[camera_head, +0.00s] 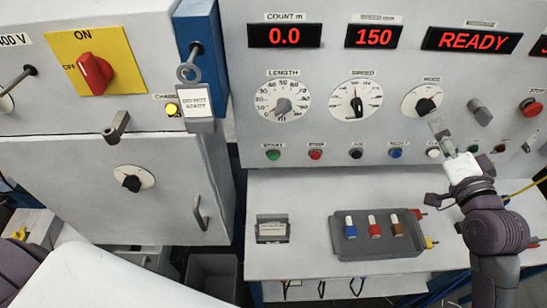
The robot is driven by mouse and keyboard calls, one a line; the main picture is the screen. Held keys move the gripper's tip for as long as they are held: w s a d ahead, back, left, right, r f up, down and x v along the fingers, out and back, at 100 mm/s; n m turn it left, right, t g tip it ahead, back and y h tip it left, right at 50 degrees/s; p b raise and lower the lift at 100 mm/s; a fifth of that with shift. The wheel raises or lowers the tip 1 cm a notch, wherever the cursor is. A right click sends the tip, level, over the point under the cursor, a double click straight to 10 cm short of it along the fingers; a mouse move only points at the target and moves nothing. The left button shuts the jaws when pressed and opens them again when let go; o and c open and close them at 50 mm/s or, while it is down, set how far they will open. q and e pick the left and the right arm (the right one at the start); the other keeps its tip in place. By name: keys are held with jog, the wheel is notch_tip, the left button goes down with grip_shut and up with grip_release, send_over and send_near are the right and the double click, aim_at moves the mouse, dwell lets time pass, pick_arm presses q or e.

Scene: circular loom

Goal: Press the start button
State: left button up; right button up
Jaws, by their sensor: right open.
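The start button (273,155) is a small green push button at the left end of the button row on the grey control panel, under the LENGTH dial. Its small label reads as START, though it is blurred. My right gripper (443,138) is open and empty, in front of the panel's right part below the third dial. It is well to the right of the green button, and nothing covers the button. My left gripper is not in view.
The row also holds red (315,154), black (356,153) and blue (396,152) buttons. A red display (472,39) reads READY. A grey tray (345,247) with coloured pieces lies on the shelf below. A cabinet with a red switch (95,73) stands left.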

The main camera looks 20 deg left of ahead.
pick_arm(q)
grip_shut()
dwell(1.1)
